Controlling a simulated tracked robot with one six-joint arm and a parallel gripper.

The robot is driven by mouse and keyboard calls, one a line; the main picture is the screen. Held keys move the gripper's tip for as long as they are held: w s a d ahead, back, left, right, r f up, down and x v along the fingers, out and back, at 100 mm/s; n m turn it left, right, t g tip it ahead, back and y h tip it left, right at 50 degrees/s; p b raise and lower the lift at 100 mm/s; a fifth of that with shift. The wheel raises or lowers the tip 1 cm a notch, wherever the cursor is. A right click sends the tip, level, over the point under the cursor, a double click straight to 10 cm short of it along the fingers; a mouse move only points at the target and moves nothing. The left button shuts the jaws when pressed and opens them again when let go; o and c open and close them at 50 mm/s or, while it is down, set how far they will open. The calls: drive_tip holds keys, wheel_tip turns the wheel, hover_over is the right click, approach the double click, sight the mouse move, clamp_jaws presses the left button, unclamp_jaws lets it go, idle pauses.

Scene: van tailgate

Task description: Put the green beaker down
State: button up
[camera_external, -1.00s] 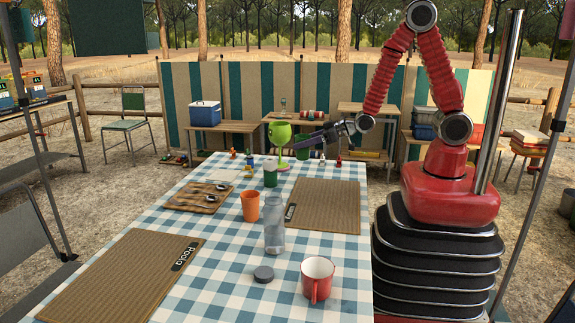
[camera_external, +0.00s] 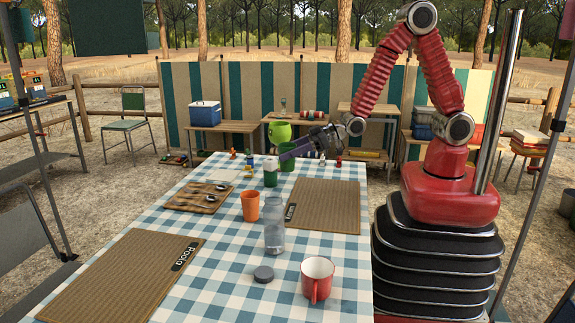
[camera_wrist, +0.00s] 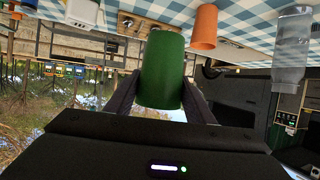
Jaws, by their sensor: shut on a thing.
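The green beaker (camera_external: 288,160) is at the far part of the checked table (camera_external: 225,262), just right of a green-and-white container (camera_external: 270,174). My gripper (camera_external: 284,153) reaches in from the right and is shut on it. In the wrist view, which is upside down, the beaker (camera_wrist: 163,70) sits between my two fingers (camera_wrist: 160,98). It looks roughly upright. I cannot tell whether its base touches the cloth.
An orange cup (camera_external: 250,206), a clear bottle (camera_external: 275,235) and a red mug (camera_external: 317,279) stand nearer. A brown mat (camera_external: 325,207) lies at right, a wooden board with spoons (camera_external: 190,203) at left. Small figures stand near the far edge. A lime-green vessel (camera_external: 280,132) shows behind the beaker.

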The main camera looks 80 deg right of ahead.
drive_tip(key=w+a+r+n+g+y, duration=0.1)
drive_tip(key=w+a+r+n+y, duration=0.1)
drive_tip(key=a, duration=0.9)
drive_tip(key=w+a+r+n+g+y, duration=0.2)
drive_tip(key=a+n+y, duration=0.1)
drive_tip(key=a, duration=0.8)
drive_tip(key=shift+a+r+n, duration=0.3)
drive_tip(key=shift+a+r, duration=0.05)
drive_tip(key=shift+r, duration=0.05)
wheel_tip(320, 180, down, 14)
drive_tip(key=shift+r, duration=0.1)
drive_tip(key=shift+f, duration=2.1)
drive_tip(key=shift+f, duration=0.1)
